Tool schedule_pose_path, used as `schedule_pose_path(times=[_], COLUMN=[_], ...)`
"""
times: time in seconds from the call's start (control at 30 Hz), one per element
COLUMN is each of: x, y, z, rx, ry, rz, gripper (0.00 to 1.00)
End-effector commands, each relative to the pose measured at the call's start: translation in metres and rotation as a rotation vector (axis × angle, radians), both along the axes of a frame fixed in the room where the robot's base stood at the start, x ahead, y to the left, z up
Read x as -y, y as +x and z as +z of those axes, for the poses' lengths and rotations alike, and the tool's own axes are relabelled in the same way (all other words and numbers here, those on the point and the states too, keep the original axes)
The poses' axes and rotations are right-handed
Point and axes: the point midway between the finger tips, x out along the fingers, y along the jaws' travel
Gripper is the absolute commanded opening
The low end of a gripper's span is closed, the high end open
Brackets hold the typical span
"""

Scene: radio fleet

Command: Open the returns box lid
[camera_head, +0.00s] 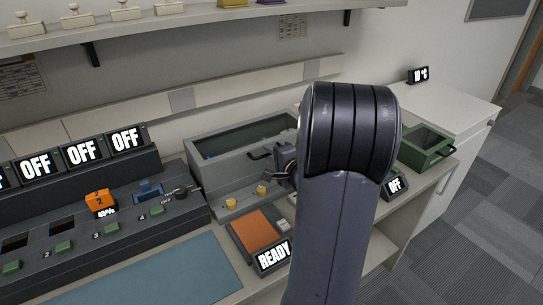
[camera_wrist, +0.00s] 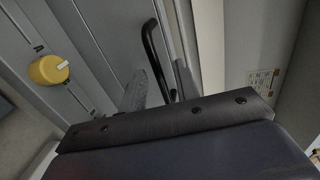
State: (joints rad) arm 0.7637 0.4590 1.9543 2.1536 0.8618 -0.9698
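My gripper (camera_head: 287,165) is at the handle's right end, partly hidden by my arm. In the wrist view, my gripper's fingers (camera_wrist: 168,88) stand on either side of the handle's lower end. Whether they press on it is not clear.
Yellow knobs (camera_head: 231,203) are on the box's front; one shows in the wrist view (camera_wrist: 48,69). A READY display (camera_head: 273,256) with an orange pad (camera_head: 253,230) is in front. A green open bin (camera_head: 428,147) stands right, a charging rack (camera_head: 90,225) left. A shelf (camera_head: 180,22) runs above.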

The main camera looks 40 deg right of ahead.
Motion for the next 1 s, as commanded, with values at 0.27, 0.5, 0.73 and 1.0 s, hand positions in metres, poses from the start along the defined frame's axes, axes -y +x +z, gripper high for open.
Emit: schedule_pose_path(times=[0.27,0.5,0.73,1.0], x=[-0.0001,-0.0001,-0.0002,-0.0002], y=[-0.0003,-0.0004,-0.0004,0.0004], z=[0.0,-0.0001,-0.0001,0.0031], rx=[0.0,0.0,-0.001,-0.008], ry=[0.0,0.0,0.0,0.0], rz=[0.0,0.0,0.0,0.001], gripper=[0.13,0.0,0.0,0.0])
